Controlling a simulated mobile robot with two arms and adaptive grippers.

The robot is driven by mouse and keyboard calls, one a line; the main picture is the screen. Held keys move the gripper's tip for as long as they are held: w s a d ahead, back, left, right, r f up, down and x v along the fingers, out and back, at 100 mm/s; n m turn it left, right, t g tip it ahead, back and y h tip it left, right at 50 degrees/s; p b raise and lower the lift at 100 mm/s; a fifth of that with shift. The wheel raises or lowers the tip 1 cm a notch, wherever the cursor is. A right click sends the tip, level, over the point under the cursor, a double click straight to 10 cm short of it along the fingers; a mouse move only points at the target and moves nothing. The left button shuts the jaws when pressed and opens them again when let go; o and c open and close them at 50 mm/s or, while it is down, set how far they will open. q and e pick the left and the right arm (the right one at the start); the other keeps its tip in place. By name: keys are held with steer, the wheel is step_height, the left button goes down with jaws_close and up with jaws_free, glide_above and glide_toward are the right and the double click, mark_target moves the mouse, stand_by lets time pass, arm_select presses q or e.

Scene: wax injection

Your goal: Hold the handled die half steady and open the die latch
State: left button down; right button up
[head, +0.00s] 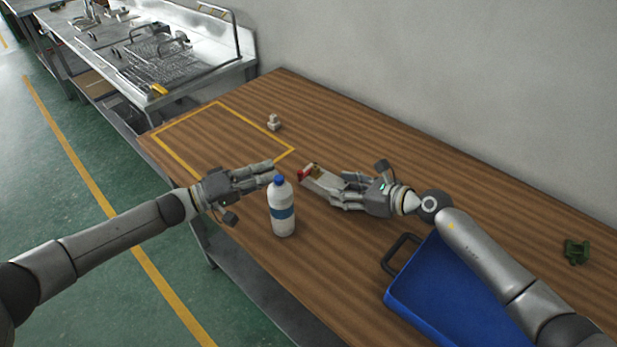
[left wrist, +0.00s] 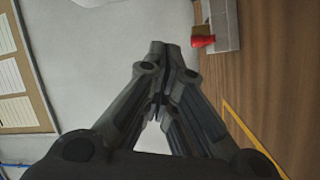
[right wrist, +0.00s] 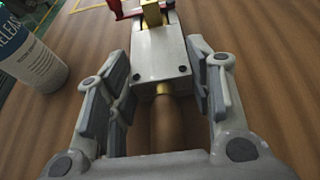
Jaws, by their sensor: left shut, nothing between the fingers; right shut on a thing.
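The die (head: 320,182) is a pale grey metal block held over the table by my right gripper (head: 332,190). In the right wrist view the die block (right wrist: 161,57) has a brass collar and a brown handle (right wrist: 172,125) running back between the fingers. The red latch (head: 306,172) and a brass part are at its far end; the latch also shows in the left wrist view (left wrist: 203,42). My left gripper (head: 268,169) is shut and empty, a short way left of the latch and apart from it. Its closed fingertips show in the left wrist view (left wrist: 161,48).
A white bottle with a blue cap (head: 283,210) stands just in front of the gap between the grippers. A blue tray (head: 405,290) lies at front right. A small pale object (head: 273,122) sits near the yellow taped square (head: 185,117). A green object (head: 576,251) lies far right.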

arm_select(q)
steer(key=s+d+r+m+g, duration=0.1)
steer(key=d+r+m+g, duration=0.7)
steer(key=m, duration=1.1)
steer(key=s+d+f+m+g+y, duration=0.15)
steer(key=s+m+y, duration=0.3)
steer(key=m, duration=0.45)
steer(key=s+d+f+m+g+y, duration=0.1)
steer(key=s+d+f+m+y, duration=0.25)
steer(key=m+y, duration=0.4)
steer(key=s+d+f+m+g+y, duration=0.1)
steer(key=s+d+f+m+y, duration=0.2)
steer(key=m, duration=0.7)
steer(key=w+a+r+m+t+y, duration=0.3)
steer(key=w+r+m+t+y, duration=0.1)
steer(key=r+m+t+y, duration=0.2)
steer(key=m+t+y, duration=0.1)
steer(key=m+t, duration=0.1)
steer(key=m, duration=0.1)
steer(key=shift+w+a, duration=0.15)
steer(key=shift+w, duration=0.25)
